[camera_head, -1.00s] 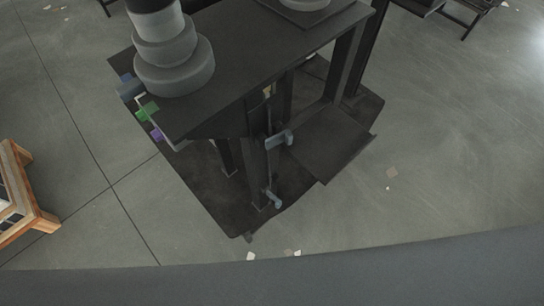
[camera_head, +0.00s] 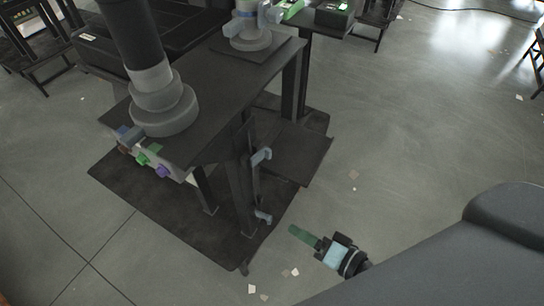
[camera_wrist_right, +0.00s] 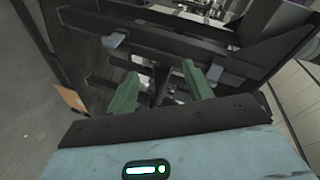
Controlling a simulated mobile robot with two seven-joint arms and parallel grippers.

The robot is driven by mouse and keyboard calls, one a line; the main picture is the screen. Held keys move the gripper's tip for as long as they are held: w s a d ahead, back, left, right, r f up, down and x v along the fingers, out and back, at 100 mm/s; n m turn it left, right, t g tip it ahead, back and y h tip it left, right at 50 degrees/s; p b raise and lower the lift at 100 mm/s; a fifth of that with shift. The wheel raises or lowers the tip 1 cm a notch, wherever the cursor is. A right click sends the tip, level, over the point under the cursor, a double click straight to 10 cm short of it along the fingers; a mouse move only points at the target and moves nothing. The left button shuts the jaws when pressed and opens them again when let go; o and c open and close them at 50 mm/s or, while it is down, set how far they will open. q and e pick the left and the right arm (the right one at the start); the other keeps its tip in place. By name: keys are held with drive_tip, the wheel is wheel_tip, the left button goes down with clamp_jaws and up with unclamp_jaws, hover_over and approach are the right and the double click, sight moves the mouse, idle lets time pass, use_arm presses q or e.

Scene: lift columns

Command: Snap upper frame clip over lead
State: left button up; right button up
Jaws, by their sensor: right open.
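A dark frame post (camera_head: 238,190) stands under a dark table in the head view. An upper blue-grey clip (camera_head: 261,156) sticks out from its side, and a lower blue-grey clip (camera_head: 263,216) sits near its foot. My right gripper (camera_head: 298,231) is to the right of the post, apart from both clips. I cannot make out a lead. My left gripper is out of view.
The dark table (camera_head: 215,110) carries a stepped grey round column (camera_head: 163,108). Coloured parts (camera_head: 162,170) line its left edge. A dark low shelf (camera_head: 298,155) juts out to the right. Small scraps (camera_head: 283,273) lie on the floor. The floor to the right is mostly clear.

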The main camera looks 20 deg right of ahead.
sight(270, 155)
drive_tip(key=w+d+r+m+t+p, duration=0.1)
drive_tip(key=w+d+r+m+t, duration=0.15)
drive_tip(key=w+r+m, duration=0.55)
drive_tip(key=w+a, duration=0.1)
drive_tip(key=w, duration=0.1)
drive_tip(key=w+a+r+n+p, duration=0.1)
drive_tip(key=w, duration=0.2)
drive_tip(key=w+a+r+n+p, duration=0.1)
drive_tip(key=w, duration=0.1)
drive_tip(key=shift+w+a+r+t+y, duration=0.1)
drive_tip(key=shift+w+t+y, duration=0.1)
drive_tip(key=shift+t+y, duration=0.15)
drive_tip(key=shift+w+a, duration=0.2)
drive_tip(key=shift+w, duration=0.15)
